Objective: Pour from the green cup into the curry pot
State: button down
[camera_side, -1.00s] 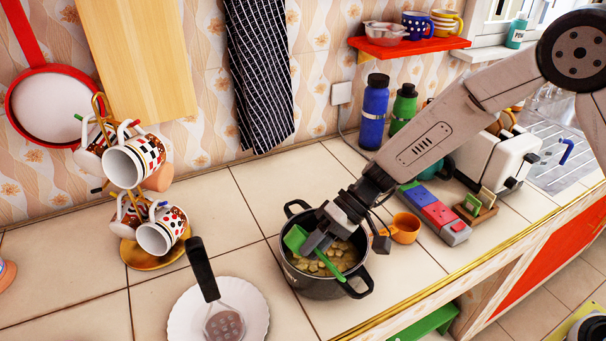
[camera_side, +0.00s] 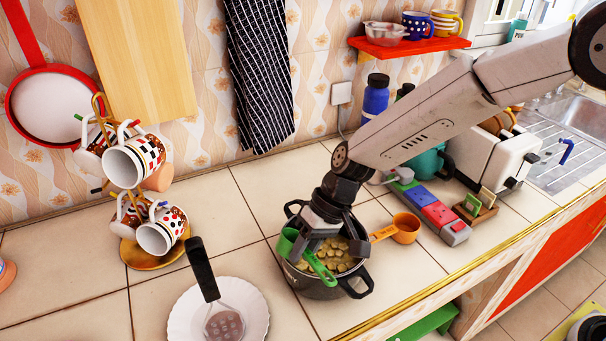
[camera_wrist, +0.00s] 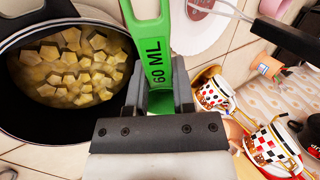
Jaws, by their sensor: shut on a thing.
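The green cup (camera_side: 287,242) is a small measuring cup with a long handle, over the left side of the curry pot. My gripper (camera_side: 309,249) is shut on its handle, above the pot. In the wrist view the handle, marked 60 ML (camera_wrist: 156,50), runs up from between my fingers (camera_wrist: 160,95); the cup's bowl is out of that view. The black curry pot (camera_side: 309,286) stands on the counter with yellowish chunks inside. It fills the left of the wrist view (camera_wrist: 113,120). Whether anything is in the cup cannot be seen.
An orange measuring cup (camera_side: 405,229) is right of the pot, its handle close to the rim. A white plate (camera_side: 184,307) with a black-handled utensil is at front left. A mug tree (camera_side: 151,256) stands behind the plate. A blue and red block (camera_side: 437,212) lies farther right.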

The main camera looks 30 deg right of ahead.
jog(key=shift+a+h, duration=0.3)
jog(key=shift+a, duration=0.05)
jog(key=shift+s+a+f+t+h, duration=0.1)
jog(key=shift+a+f+t+h, duration=0.1)
jog(key=shift+a+h, duration=0.65)
jog(key=shift+s+a+f+t+h, duration=0.15)
jog(key=shift+a+f+h, duration=0.1)
jog(key=shift+a+h, duration=0.65)
jog(key=shift+s+a+f+t+h, duration=0.1)
jog(key=shift+a+f+h, duration=0.1)
jog(key=shift+a+h, duration=0.65)
jog(key=shift+d, duration=0.1)
